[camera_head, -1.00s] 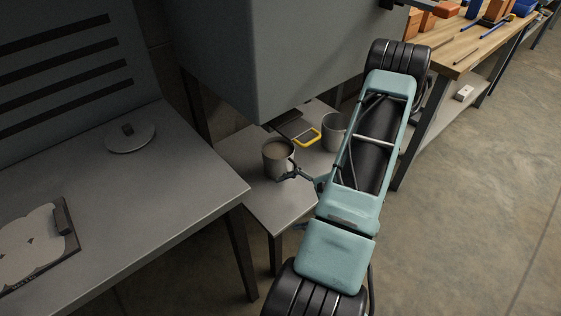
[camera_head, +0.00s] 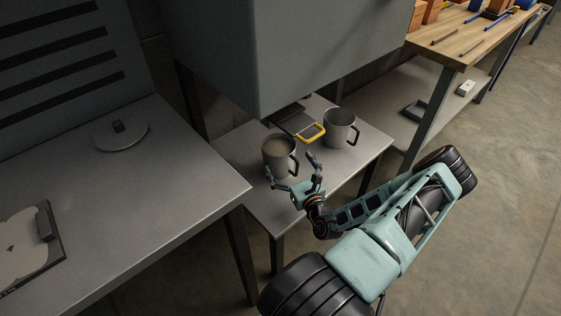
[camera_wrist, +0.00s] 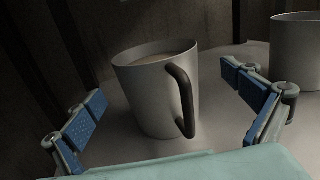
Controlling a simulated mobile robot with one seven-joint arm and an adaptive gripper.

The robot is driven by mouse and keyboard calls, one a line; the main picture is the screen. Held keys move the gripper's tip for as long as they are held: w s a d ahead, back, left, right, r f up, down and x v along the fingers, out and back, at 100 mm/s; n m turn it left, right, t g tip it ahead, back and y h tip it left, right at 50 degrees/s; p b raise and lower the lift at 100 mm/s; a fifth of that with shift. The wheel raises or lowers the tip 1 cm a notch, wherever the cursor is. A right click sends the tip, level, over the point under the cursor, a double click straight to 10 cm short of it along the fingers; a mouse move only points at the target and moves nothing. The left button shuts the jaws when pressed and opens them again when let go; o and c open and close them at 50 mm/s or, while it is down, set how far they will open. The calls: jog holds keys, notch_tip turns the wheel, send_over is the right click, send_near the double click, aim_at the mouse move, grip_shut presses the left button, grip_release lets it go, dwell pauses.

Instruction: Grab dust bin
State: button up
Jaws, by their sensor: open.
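I see nothing that clearly looks like a dust bin. A grey mug (camera_head: 277,158) with a dark handle and a brownish fill stands upright on a low grey table (camera_head: 264,208). It fills the middle of the wrist view (camera_wrist: 158,98), its handle towards me. My gripper (camera_head: 293,170) is open and empty just in front of this mug. In the wrist view its two blue-padded fingers (camera_wrist: 168,102) stand to the left and right of the mug, apart from it. A second grey mug (camera_head: 338,130) stands behind to the right, partly cut off in the wrist view (camera_wrist: 297,52).
A yellow-edged dark item (camera_head: 311,134) lies between the mugs. A large grey cabinet (camera_head: 265,55) hangs over the low table's back. A grey desk (camera_head: 150,185) is at left. A wooden workbench (camera_head: 455,50) stands at right; the floor before it is open.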

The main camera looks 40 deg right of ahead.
jog(key=x, duration=0.2)
jog(key=b+x, duration=0.1)
jog(key=x, duration=0.2)
jog(key=shift+w+a+r+b, duration=0.1)
jog(key=shift+w+r+b, duration=0.25)
jog(key=shift+w+b, duration=0.1)
jog(key=c, duration=2)
